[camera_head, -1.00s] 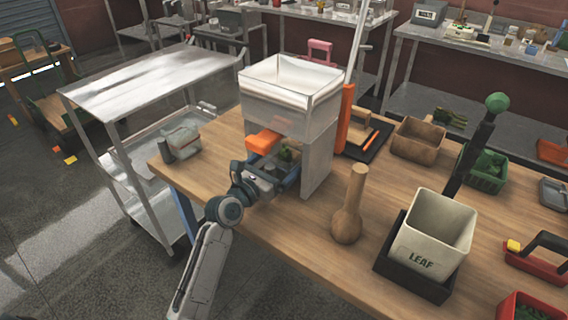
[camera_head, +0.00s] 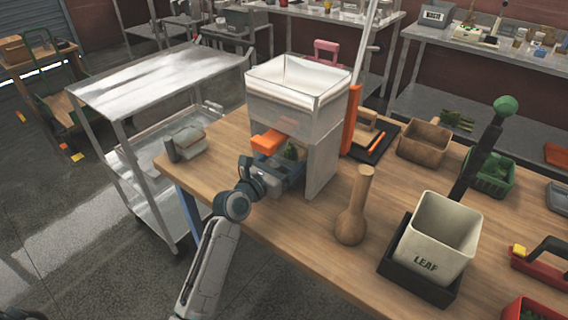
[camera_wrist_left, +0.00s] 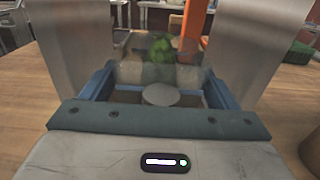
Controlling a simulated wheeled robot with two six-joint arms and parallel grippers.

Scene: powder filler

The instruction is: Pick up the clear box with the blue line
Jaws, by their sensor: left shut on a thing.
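A small clear box (camera_head: 291,151) with green stuff inside stands under the powder filler (camera_head: 298,108) on the wooden table. My left gripper (camera_head: 284,166) reaches in from the front, low over the table, and is shut on the clear box. In the left wrist view the see-through box (camera_wrist_left: 150,68) sits between the two blue fingers of the left gripper (camera_wrist_left: 160,80), with the green contents showing through. I cannot make out a blue line on it. My right gripper is not in view.
The filler's side panel (camera_head: 322,165) stands close to the right of the box, and an orange part (camera_head: 268,141) hangs just above it. A wooden pestle-shaped piece (camera_head: 355,205) and the LEAF bin (camera_head: 438,235) stand to the right. A metal cart (camera_head: 150,80) is at the left.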

